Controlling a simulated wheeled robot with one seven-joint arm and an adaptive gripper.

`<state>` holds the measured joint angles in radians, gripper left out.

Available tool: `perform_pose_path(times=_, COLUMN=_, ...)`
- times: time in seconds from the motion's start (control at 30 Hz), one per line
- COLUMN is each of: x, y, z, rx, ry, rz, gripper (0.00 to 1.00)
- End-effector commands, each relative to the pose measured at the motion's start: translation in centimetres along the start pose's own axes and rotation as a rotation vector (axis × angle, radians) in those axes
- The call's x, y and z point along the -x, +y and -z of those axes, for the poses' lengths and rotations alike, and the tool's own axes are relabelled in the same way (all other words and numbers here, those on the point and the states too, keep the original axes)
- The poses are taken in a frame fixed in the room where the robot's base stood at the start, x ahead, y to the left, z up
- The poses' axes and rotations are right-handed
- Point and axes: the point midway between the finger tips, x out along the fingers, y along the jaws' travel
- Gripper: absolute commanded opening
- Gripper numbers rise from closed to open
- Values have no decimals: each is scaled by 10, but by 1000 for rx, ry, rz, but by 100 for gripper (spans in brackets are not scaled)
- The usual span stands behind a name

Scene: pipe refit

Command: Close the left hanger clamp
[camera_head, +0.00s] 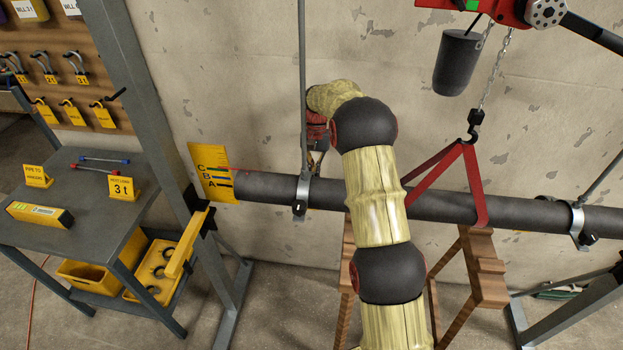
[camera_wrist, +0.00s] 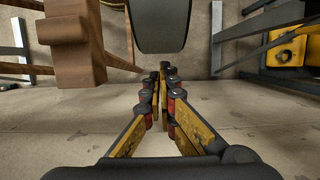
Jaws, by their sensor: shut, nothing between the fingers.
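The left hanger clamp (camera_head: 302,193) is a pale metal band at the dark pipe (camera_head: 262,188), hanging from a thin grey rod (camera_head: 303,90). A small dark fitting shows at its lower front; I cannot tell whether its band is open or closed. My gripper (camera_head: 315,165) is just behind and above the pipe, a little right of the clamp, partly hidden by my arm. In the wrist view my gripper (camera_wrist: 164,75) has its fingertips together and empty. A dark rounded shape (camera_wrist: 159,28), probably the pipe, is just beyond the tips; contact is unclear.
A red sling (camera_head: 470,180) holds the pipe over wooden trestles (camera_head: 484,270). Another clamp (camera_head: 577,225) is at the right. A yellow letter plate (camera_head: 211,172) stands at the pipe's left end by a grey post (camera_head: 150,110). A side table (camera_head: 90,205) stands left.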

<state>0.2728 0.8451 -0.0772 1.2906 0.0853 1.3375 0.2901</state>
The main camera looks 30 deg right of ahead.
Motion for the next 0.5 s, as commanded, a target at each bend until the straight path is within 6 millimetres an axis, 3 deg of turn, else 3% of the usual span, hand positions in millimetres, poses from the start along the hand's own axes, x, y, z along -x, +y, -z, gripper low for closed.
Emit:
perform_pose_path(times=0.03, x=-13, y=0, z=0, rx=0, ry=-3, rz=-1, gripper=0)
perform_pose_path(times=0.2, x=-42, y=0, z=0, rx=1, ry=-1, rz=-1, gripper=0)
perform_pose_path(times=0.5, x=-67, y=0, z=0, rx=1, ry=-1, rz=0, gripper=0)
